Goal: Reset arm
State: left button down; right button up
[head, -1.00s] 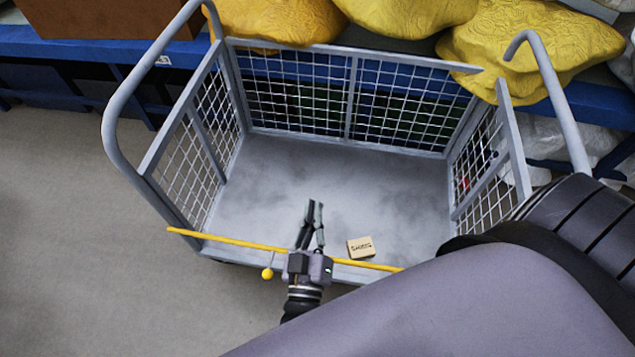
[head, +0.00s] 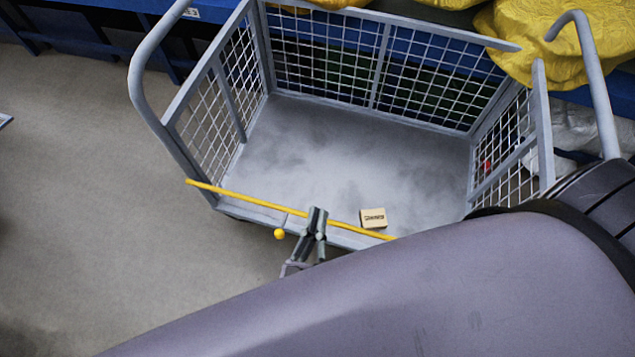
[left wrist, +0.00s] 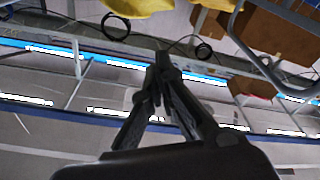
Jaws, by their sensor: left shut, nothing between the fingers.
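My left gripper (head: 318,213) is at the front edge of the grey mesh-sided cart, its fingers overlapping the yellow bar (head: 240,200) in the picture. Its fingers are closed together and hold nothing. In the left wrist view the closed fingertips (left wrist: 162,62) meet at a point with nothing between them. The lower part of this arm is hidden behind a large purple-grey link of mine. My right gripper is not in view.
The cart (head: 330,150) has a mostly bare floor. A small labelled box (head: 373,218) sits near its front edge. Yellow sacks (head: 555,45) lie behind. A yellow ball (head: 279,234) hangs by the bar. Open floor (head: 110,190) is at left.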

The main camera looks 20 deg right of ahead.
pick_arm(q)
jog(key=s+a+f+m+g+y, duration=0.1)
jog(key=a+f+g+y, duration=0.4)
jog(key=f, duration=1)
jog(key=s+a+f+m+g, duration=0.1)
jog(key=s+a+f+g, duration=0.1)
jog(key=a+f, duration=0.95)
jog(key=s+a+f+g+y, duration=0.3)
jog(key=s+a+f+g, duration=0.1)
jog(key=s+a+f, duration=0.4)
jog(key=s+a+f+n+g+y, duration=0.1)
jog(key=s+a+f+g+y, duration=0.2)
jog(key=s+a+f, duration=0.5)
notch_tip(320, 180, down, 4)
jog(key=shift+s+a+f+g, duration=0.25)
jog(key=shift+s+a+g, duration=0.15)
jog(key=shift+a, duration=0.1)
